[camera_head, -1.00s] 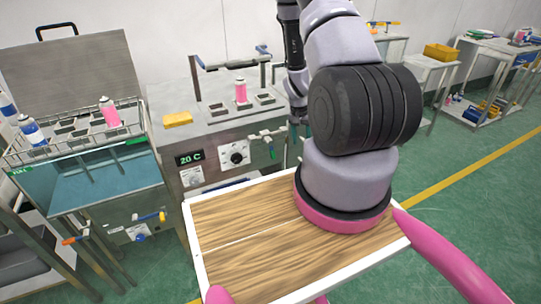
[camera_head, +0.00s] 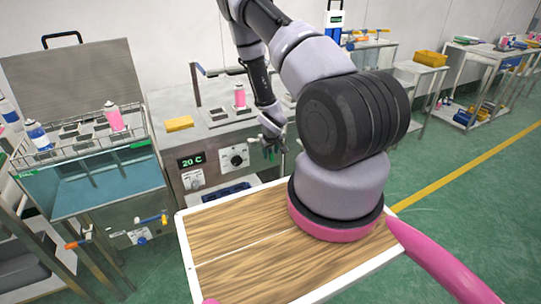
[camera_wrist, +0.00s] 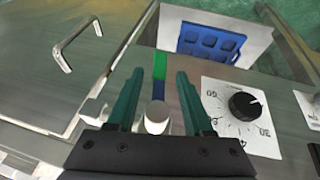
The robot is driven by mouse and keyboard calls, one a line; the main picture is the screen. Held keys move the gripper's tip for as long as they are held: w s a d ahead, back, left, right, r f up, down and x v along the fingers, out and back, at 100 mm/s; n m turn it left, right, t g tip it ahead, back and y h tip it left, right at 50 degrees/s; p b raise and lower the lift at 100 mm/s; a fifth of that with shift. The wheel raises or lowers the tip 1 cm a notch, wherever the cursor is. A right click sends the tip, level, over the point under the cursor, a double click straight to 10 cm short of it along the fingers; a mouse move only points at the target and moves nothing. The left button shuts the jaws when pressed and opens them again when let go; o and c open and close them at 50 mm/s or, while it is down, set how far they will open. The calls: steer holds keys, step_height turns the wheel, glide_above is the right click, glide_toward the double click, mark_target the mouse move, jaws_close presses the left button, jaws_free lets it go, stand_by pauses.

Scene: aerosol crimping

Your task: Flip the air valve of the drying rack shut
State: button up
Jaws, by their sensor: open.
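A valve with a green and blue lever (camera_wrist: 159,66) and a pale round end (camera_wrist: 157,117) shows in the wrist view. It is on the front of the steel unit (camera_head: 212,139) with the 20 C display. My gripper (camera_wrist: 158,77) is open, with its two dark green fingers on either side of the lever. I see a gap on both sides and cannot tell if anything touches. In the head view my gripper (camera_head: 270,150) is at the unit's front, right of the dial, and mostly hides this valve.
A black dial (camera_wrist: 245,107) on a white plate is close right of my gripper. A blue tray (camera_wrist: 212,47) is beyond the lever. A pink can (camera_head: 239,96) and a yellow sponge (camera_head: 179,123) are on the unit. A water bath (camera_head: 95,187) stands left.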

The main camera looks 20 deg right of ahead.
steer(key=shift+x, duration=1.05)
jaws_close()
steer(key=shift+d, duration=0.1)
stand_by(0.6)
